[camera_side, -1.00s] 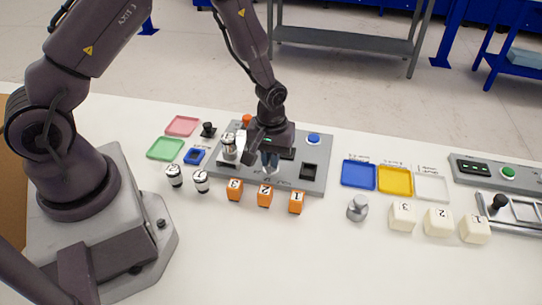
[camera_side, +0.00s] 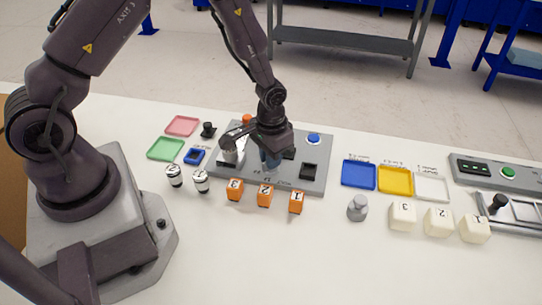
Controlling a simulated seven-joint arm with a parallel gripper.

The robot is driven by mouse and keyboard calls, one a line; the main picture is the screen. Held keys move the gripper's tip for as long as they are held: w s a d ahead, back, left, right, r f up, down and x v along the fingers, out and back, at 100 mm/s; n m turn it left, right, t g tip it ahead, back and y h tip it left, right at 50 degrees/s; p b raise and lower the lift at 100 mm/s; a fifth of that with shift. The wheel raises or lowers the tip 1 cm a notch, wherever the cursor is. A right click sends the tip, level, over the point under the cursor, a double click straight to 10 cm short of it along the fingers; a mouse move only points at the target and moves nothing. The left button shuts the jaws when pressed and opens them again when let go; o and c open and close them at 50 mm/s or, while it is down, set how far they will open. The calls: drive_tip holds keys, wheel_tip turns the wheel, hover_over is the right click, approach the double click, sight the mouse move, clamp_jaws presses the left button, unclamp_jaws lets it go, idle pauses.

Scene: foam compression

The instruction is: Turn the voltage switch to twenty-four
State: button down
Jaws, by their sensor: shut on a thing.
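The grey control panel (camera_side: 314,176) lies flat on the white table, with small markings along its front edge. My gripper (camera_side: 270,168) points down over the middle of the panel. Its fingers are shut at the spot where the voltage switch sits. The switch is hidden by the fingers, so its setting cannot be read. The printed numbers near it are too small to read.
Orange numbered cubes (camera_side: 265,195) stand just in front of the panel, and two white cylinders (camera_side: 201,181) to their left. A blue button (camera_side: 313,139) and a black square (camera_side: 309,171) are on the panel's right. Blue (camera_side: 358,174) and yellow trays (camera_side: 396,179) lie further right.

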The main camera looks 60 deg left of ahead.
drive_tip(key=shift+m, duration=2.1)
drive_tip(key=c, duration=1.2)
unclamp_jaws()
drive_tip(key=shift+r, duration=0.1)
wheel_tip(320, 180, up, 13)
